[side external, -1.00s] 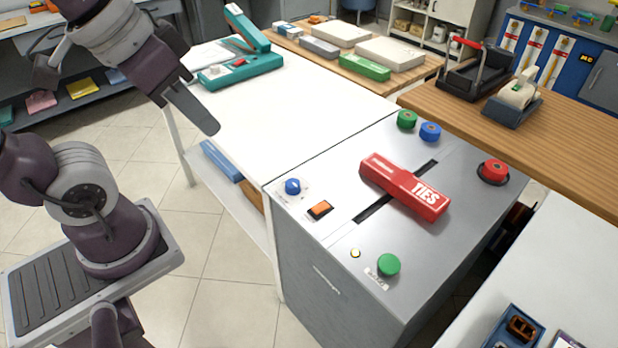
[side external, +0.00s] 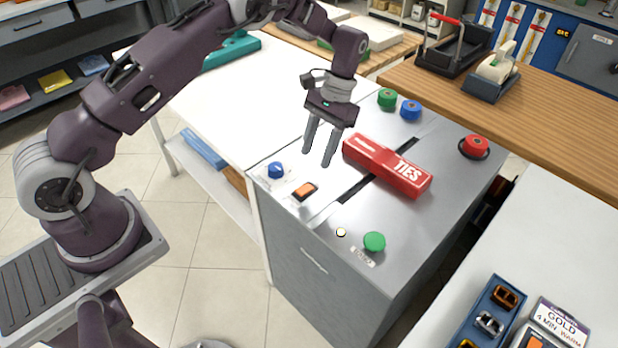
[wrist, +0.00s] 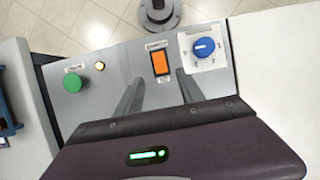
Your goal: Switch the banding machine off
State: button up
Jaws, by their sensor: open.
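The banding machine (side external: 410,235) is a grey cabinet with a steel top. On its top are an orange rocker switch (side external: 304,191), a blue dial (side external: 275,170), a small lit lamp (side external: 341,232) and a green button (side external: 374,242). My gripper (side external: 316,158) is open and empty, pointing down above the top, behind the orange switch in the side view. In the wrist view the orange switch (wrist: 161,62) shows beyond and between my fingertips, with the blue dial (wrist: 204,47) to its right and the green button (wrist: 72,83) to its left.
A red TIES box (side external: 387,165) lies across the machine's dark slot, right of my gripper. A red button (side external: 475,146) and green and blue spools (side external: 399,104) sit farther back. A white table (side external: 215,110) adjoins on the left. A wooden counter (side external: 440,90) stands behind.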

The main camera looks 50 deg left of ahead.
aim_at(306, 188)
jog(key=x, duration=0.8)
jog(key=shift+w+f, duration=0.1)
